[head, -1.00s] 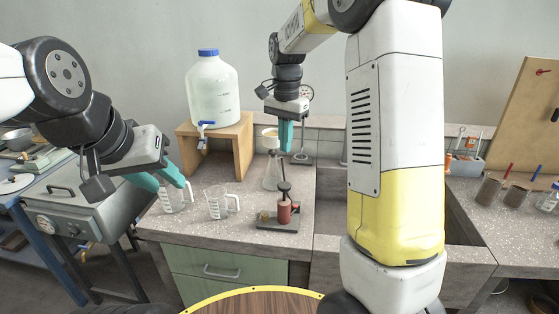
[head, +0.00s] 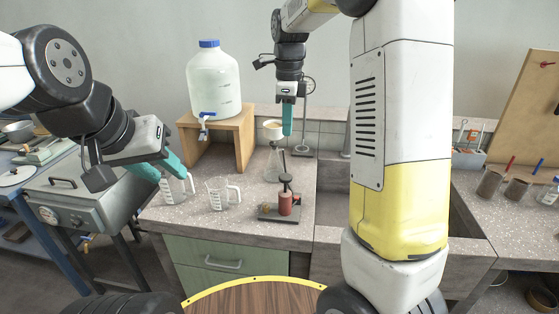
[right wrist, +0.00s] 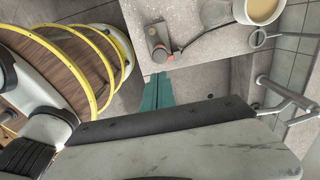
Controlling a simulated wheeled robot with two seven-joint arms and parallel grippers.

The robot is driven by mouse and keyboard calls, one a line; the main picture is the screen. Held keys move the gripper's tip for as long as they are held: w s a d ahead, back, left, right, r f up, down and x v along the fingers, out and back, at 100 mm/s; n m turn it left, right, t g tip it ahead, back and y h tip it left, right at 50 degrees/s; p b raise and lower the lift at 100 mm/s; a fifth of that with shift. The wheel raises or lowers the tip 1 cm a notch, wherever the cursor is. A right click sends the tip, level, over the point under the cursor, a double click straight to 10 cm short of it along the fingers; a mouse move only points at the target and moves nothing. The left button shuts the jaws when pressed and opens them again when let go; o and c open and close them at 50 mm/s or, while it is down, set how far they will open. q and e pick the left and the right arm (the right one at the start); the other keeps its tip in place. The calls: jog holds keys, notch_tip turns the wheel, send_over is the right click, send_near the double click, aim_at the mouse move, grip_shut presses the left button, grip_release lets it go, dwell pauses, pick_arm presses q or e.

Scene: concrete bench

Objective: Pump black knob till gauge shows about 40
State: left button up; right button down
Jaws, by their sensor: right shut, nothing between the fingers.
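The small hand pump has a reddish-brown cylinder (head: 285,204) on a dark base, near the bench's front. Its black knob (head: 285,178) tops a thin rod; the pump also shows in the right wrist view (right wrist: 160,50). The round gauge (head: 308,86) stands on a thin post behind it; its reading is too small to tell. My right gripper (head: 287,134) is shut and empty, above and apart from the knob; its teal fingers show together in the right wrist view (right wrist: 157,76). My left gripper (head: 170,174) looks open, at the left by a measuring jug (head: 174,190).
A second jug (head: 217,194) stands left of the pump. A flask (head: 273,163) with a tan-filled funnel (head: 273,130) is behind it. A large bottle (head: 213,85) sits on a wooden stand (head: 247,140). The sink recess lies right of the pump, partly behind my arm.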

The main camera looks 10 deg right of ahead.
aim_at(286, 177)
jog(key=shift+f, duration=0.15)
notch_tip(286, 177, down, 14)
jog(key=shift+w+r, duration=0.1)
dwell(0.3)
jog(key=shift+a+f, duration=0.1)
jog(key=shift+f, duration=2)
